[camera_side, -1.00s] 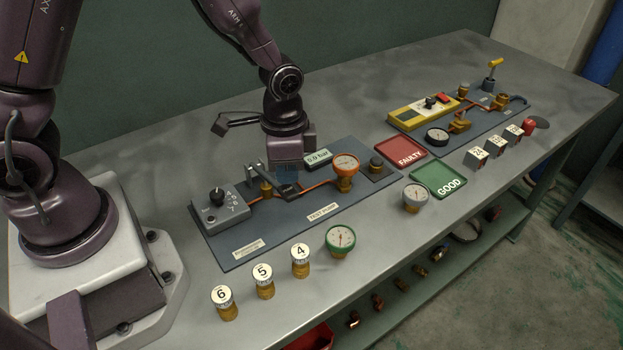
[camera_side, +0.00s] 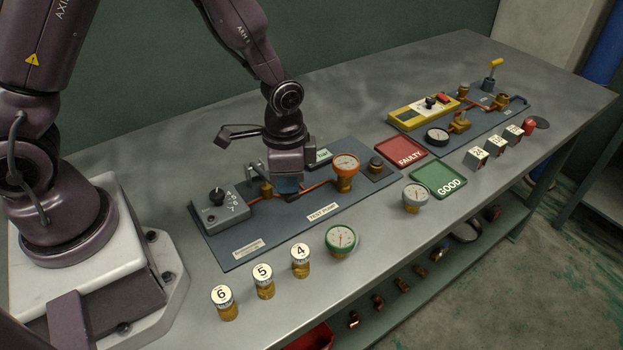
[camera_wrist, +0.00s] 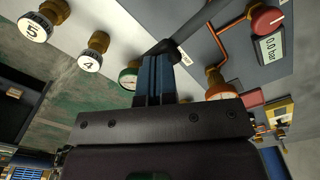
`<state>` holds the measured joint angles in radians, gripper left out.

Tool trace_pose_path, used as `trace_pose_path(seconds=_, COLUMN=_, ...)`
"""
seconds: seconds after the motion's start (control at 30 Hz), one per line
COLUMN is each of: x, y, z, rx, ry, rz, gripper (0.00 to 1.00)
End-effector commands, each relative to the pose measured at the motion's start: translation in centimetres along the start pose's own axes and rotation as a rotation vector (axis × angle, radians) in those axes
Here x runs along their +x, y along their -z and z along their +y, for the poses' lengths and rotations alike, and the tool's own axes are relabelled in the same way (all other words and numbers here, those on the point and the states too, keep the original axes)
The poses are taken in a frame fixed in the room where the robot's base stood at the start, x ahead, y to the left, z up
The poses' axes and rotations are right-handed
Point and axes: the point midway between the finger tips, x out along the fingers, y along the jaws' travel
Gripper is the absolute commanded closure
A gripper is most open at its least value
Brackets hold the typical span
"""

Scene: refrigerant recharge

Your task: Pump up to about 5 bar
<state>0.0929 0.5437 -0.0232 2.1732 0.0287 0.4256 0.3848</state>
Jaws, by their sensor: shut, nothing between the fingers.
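The test pump board (camera_side: 235,258) lies on the bench, with a grey control box (camera_side: 219,211) at its left. My gripper (camera_side: 287,187) is low over the middle of the board. Its blue fingers (camera_wrist: 153,80) are shut and empty, close to a dark pump lever (camera_wrist: 168,46); I cannot tell whether they touch it. An orange-rimmed gauge (camera_side: 346,163) stands right of the gripper. The pressure display (camera_side: 319,156) is partly hidden by my gripper in the side view; in the wrist view the display (camera_wrist: 271,47) reads 0.0 bar.
Caps marked 6 (camera_side: 223,301), 5 (camera_side: 263,281) and 4 (camera_side: 300,260) stand in front, beside a green gauge (camera_side: 341,240). A grey gauge (camera_side: 415,195) stands near the red FAULTY tray (camera_side: 401,151) and green GOOD tray (camera_side: 439,179). Another rig (camera_side: 424,109) lies behind right.

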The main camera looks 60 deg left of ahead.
Motion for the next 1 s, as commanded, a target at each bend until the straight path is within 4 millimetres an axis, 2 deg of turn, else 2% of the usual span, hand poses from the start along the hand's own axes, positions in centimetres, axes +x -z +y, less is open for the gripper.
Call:
trace_pose_path(seconds=0.17, x=0.2, y=0.0, z=0.0, rx=0.000, ry=0.000, rz=0.000, gripper=1.00)
trace_pose_path(seconds=0.83, x=3.6, y=-0.1, z=0.0, rx=0.000, ry=0.000, rz=-0.003, gripper=1.00)
trace_pose_path(seconds=1.0, x=2.7, y=0.1, z=-0.1, rx=-0.001, ry=0.002, rz=0.003, gripper=1.00)
